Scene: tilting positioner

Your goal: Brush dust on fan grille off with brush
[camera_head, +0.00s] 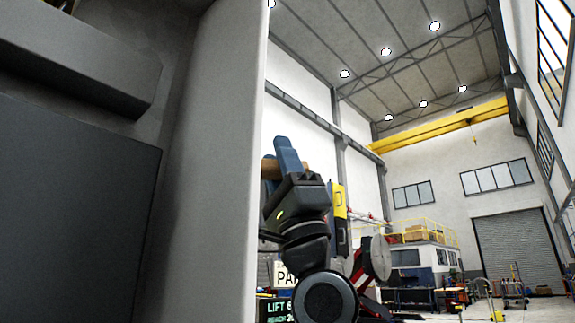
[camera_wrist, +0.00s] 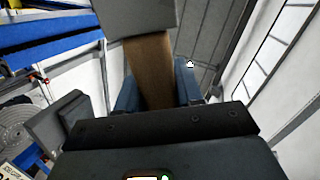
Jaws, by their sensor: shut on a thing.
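My gripper (camera_head: 279,162) is raised in the middle of the head view, its blue fingers shut on a brown wooden handle. I take this to be the brush (camera_wrist: 150,72). In the wrist view the handle runs up between the two blue fingers to a grey block at the top edge. I cannot tell whether that block is part of the brush, and no bristles can be made out.
A large grey panel (camera_head: 215,150) fills the left of the head view, close to my gripper's left side. A round grey disc (camera_head: 380,257) stands beyond my arm at lower right. A yellow crane beam (camera_head: 440,125) hangs far back. The hall at right looks open.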

